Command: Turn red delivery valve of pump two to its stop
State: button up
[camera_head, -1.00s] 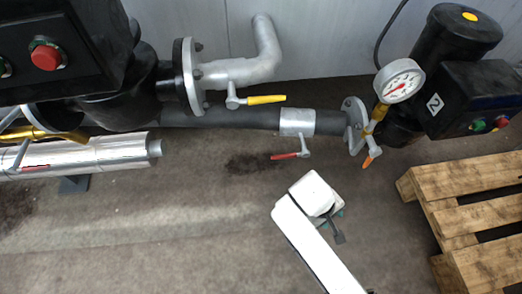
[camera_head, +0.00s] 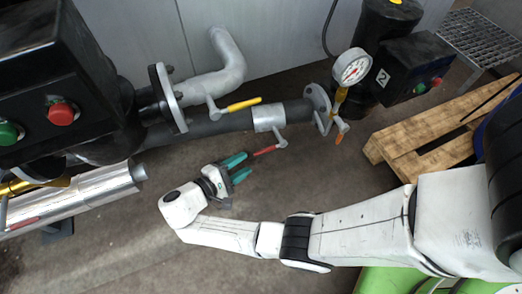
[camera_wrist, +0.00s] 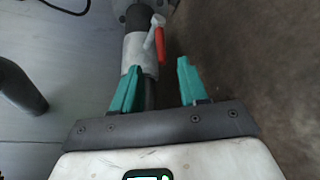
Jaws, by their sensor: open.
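The red valve handle (camera_head: 266,150) sticks out to the left from a grey valve body (camera_head: 268,119) on the dark pipe at pump two, whose black box bears a "2" (camera_head: 383,78). In the wrist view the red handle (camera_wrist: 160,46) lies ahead of my gripper, between the lines of its two fingers. My gripper (camera_head: 239,167) has teal fingers, open and empty, pointing at the handle from the lower left; its fingers also show in the wrist view (camera_wrist: 155,82). The fingertips look close to the handle's end; I cannot tell whether they touch it.
A yellow-handled valve (camera_head: 243,104) sits above the red one, and an orange handle (camera_head: 340,134) hangs right, below a pressure gauge (camera_head: 352,67). A wooden pallet (camera_head: 425,145) lies at right. A silver pipe (camera_head: 90,195) runs at left. Floor below the handle is clear.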

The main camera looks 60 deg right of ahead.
aim_at(259, 154)
jog(key=b+x, duration=0.2)
jog(key=x, duration=0.8)
jog(key=shift+c, duration=0.4)
grip_shut()
